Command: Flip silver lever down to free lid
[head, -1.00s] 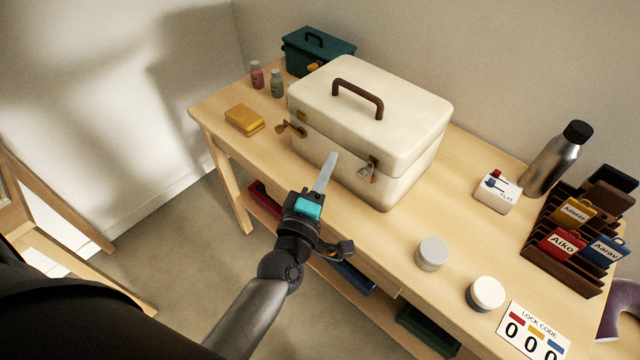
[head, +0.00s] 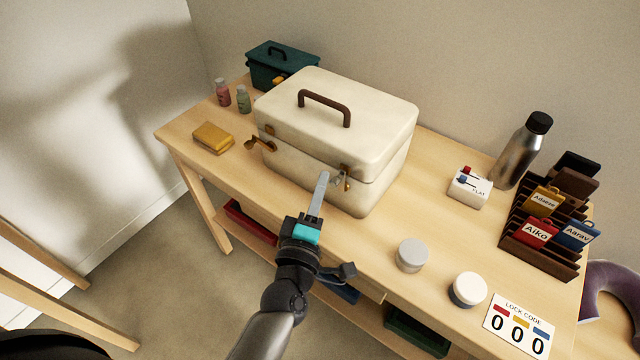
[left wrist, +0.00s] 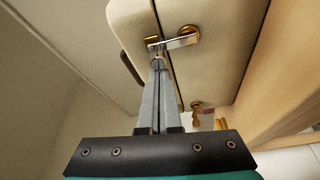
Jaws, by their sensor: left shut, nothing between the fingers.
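The cream case (head: 300,150) stands closed on the table, with a brown handle on its lid. The silver lever (head: 338,180) sits on a brass latch at the right of its front, near the lid seam. In the left wrist view the silver lever (left wrist: 182,42) sticks out sideways from its brass pivot. My left gripper (head: 323,174) is shut and empty, its tips close beside the lever. In the left wrist view the fingertips (left wrist: 158,62) overlap the lever's free end; I cannot tell whether they touch. My right gripper is not in view.
A brass latch (head: 260,144) stands out at the case's front left. A yellow block (head: 213,138) and two small bottles are left of the case. Two round jars (head: 411,255), a lock code card (head: 520,328), a steel bottle (head: 520,155) and a tag rack are right.

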